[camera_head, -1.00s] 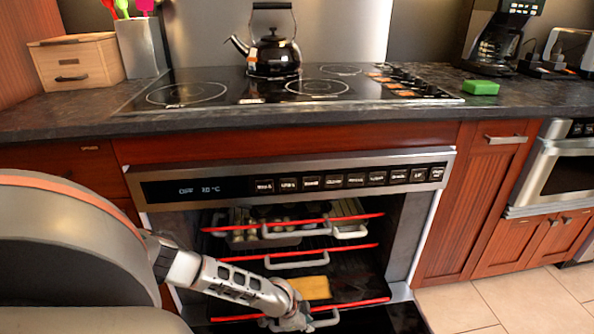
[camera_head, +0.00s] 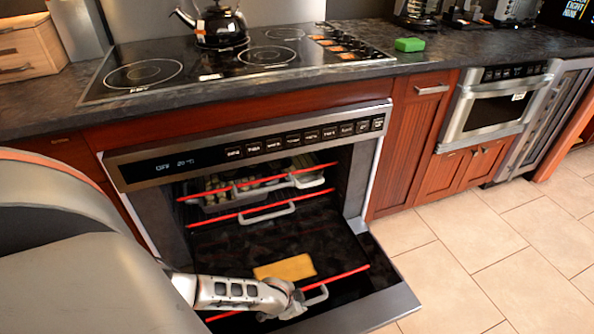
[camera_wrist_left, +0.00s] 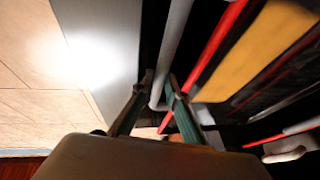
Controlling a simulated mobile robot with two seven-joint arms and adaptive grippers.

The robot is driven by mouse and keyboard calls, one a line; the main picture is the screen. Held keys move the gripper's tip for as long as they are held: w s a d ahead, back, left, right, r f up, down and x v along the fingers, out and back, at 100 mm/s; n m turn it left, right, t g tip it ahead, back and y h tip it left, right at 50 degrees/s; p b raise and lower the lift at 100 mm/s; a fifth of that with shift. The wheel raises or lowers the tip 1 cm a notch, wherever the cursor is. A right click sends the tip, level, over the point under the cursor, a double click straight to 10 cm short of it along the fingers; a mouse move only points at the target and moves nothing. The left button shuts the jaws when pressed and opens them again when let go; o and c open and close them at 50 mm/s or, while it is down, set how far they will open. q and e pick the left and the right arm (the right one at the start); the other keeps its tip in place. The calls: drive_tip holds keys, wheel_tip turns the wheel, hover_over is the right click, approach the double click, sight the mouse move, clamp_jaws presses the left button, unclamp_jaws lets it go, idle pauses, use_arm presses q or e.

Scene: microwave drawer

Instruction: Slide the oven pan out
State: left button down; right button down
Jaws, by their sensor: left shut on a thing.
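The oven pan (camera_head: 347,274), the lowest dark pull-out level with a red front edge, extends out over the lowered oven door. A flat yellow piece (camera_head: 285,268) lies on it and also shows in the left wrist view (camera_wrist_left: 262,45). My left gripper (camera_head: 294,303) is at the pan's pale front handle (camera_head: 318,294). In the left wrist view my left gripper (camera_wrist_left: 158,100) has its fingers shut around the light handle bar (camera_wrist_left: 172,45), beside the red edge. Its grip is partly hidden in the head view. My right gripper is not in view.
The open oven door (camera_head: 378,305) lies below the pan. Two upper levels with red edges stay inside, the top one holding a loaded tray (camera_head: 245,190). A kettle (camera_head: 220,27) and a green block (camera_head: 409,45) are above. Tiled floor (camera_head: 440,260) is clear at right.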

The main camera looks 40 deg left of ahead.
use_arm(q)
drive_tip(key=shift+a, duration=0.15)
drive_tip(key=c, duration=2)
unclamp_jaws()
drive_tip(key=v, duration=1.2)
